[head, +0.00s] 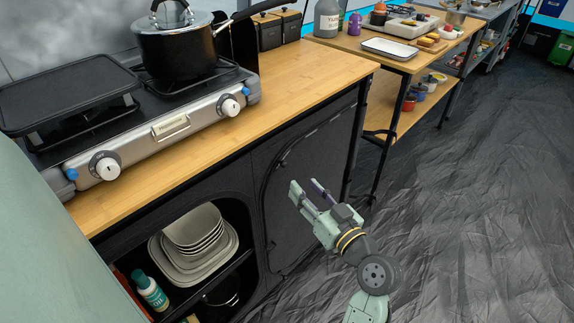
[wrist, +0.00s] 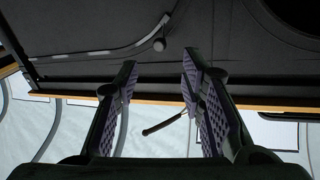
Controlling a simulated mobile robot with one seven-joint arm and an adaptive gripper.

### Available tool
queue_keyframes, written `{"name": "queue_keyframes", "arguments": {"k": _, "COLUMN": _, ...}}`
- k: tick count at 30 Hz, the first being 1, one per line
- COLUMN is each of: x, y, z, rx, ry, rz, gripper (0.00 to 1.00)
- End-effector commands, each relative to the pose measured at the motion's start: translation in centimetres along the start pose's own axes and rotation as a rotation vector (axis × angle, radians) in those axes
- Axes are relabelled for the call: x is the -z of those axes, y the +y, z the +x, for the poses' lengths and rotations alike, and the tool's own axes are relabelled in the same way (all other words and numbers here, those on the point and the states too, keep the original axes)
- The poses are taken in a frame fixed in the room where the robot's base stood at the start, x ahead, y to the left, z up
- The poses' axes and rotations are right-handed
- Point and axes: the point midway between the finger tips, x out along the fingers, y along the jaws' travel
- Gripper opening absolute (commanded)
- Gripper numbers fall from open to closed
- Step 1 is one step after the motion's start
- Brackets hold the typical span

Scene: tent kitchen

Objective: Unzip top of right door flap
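The right door flap (head: 308,165) is a dark fabric panel under the wooden counter, with a curved zip along its left and upper edge. It looks closed. A small zip pull (head: 283,161) shows near the upper left of the curve. My gripper (head: 304,188) is open and empty in front of the flap. In the wrist view its fingers (wrist: 159,68) stand apart, with the pull just beyond and between the tips. I see no contact.
The left compartment is open, with stacked plates (head: 192,227) and a green-white bottle (head: 152,293). A gas stove (head: 170,124) with a pot (head: 176,50) stands on the counter (head: 290,88). Table legs stand to the right of the flap; the floor (head: 480,200) there is clear.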

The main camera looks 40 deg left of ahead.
Motion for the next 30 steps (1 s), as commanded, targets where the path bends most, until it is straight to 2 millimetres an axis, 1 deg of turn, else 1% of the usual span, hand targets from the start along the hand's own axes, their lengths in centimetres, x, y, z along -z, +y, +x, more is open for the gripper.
{"name": "queue_keyframes", "arguments": {"k": 1, "x": 0.3, "y": -0.1, "z": 0.9, "rx": 0.004, "ry": -0.001, "rz": -0.001, "gripper": 0.36}}
{"name": "queue_keyframes", "arguments": {"k": 9, "x": 0.4, "y": -0.1, "z": 6.1, "rx": 0.002, "ry": 0.000, "rz": 0.000, "gripper": 0.36}}
{"name": "queue_keyframes", "arguments": {"k": 12, "x": 0.3, "y": -0.1, "z": 7.6, "rx": 0.001, "ry": -0.001, "rz": 0.000, "gripper": 0.36}}
{"name": "queue_keyframes", "arguments": {"k": 15, "x": 0.2, "y": 0.0, "z": 8.7, "rx": 0.000, "ry": -0.001, "rz": 0.000, "gripper": 0.36}}
{"name": "queue_keyframes", "arguments": {"k": 20, "x": 0.1, "y": 0.0, "z": 9.5, "rx": -0.002, "ry": -0.001, "rz": -0.001, "gripper": 0.36}}
{"name": "queue_keyframes", "arguments": {"k": 27, "x": 0.1, "y": 0.0, "z": 9.5, "rx": -0.002, "ry": -0.001, "rz": -0.001, "gripper": 0.36}}
{"name": "queue_keyframes", "arguments": {"k": 30, "x": 0.1, "y": 0.0, "z": 9.5, "rx": -0.002, "ry": -0.001, "rz": -0.001, "gripper": 0.30}}
